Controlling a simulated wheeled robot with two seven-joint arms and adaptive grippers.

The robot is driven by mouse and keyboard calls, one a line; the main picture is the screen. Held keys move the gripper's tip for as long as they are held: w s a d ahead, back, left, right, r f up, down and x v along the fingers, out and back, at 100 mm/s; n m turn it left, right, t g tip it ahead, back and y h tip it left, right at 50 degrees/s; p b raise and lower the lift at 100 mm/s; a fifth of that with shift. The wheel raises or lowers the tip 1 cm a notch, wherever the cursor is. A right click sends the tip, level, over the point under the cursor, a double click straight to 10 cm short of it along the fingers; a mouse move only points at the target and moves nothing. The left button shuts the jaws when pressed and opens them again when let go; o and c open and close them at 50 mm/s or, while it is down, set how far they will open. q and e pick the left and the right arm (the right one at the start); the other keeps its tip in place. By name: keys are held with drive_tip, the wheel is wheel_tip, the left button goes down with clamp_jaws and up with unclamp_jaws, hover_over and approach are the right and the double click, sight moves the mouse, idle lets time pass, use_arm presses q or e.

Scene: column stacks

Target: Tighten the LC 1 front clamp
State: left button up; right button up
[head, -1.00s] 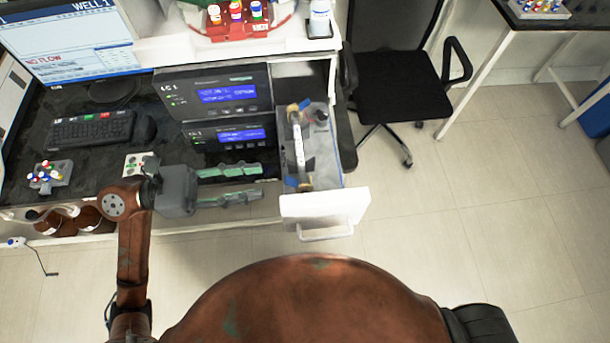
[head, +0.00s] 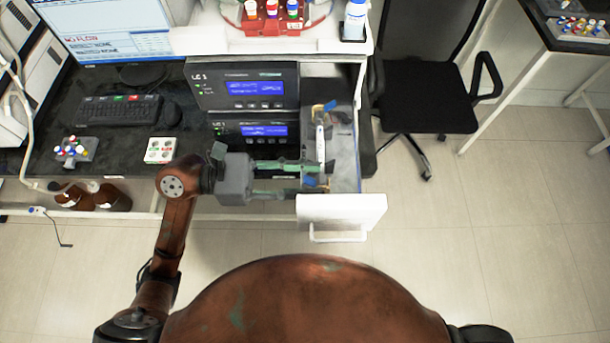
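The LC 1 stack (head: 205,92) has lit blue screens. Below it on the right, a drawer (head: 342,210) is pulled out. A white column (head: 320,145) lies lengthwise in the drawer. The front clamp, with a blue lever (head: 311,181), is at the column's near end. A second clamp with a blue lever (head: 330,106) is at the far end. My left gripper (head: 319,178) reaches over the drawer from the left, its green fingers apart, one beyond and one nearer than the front clamp. I cannot tell if they touch it. My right gripper is not in view.
A black chair (head: 428,97) stands right of the drawer. The floor before the drawer is clear.

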use_arm(q)
clamp_jaws()
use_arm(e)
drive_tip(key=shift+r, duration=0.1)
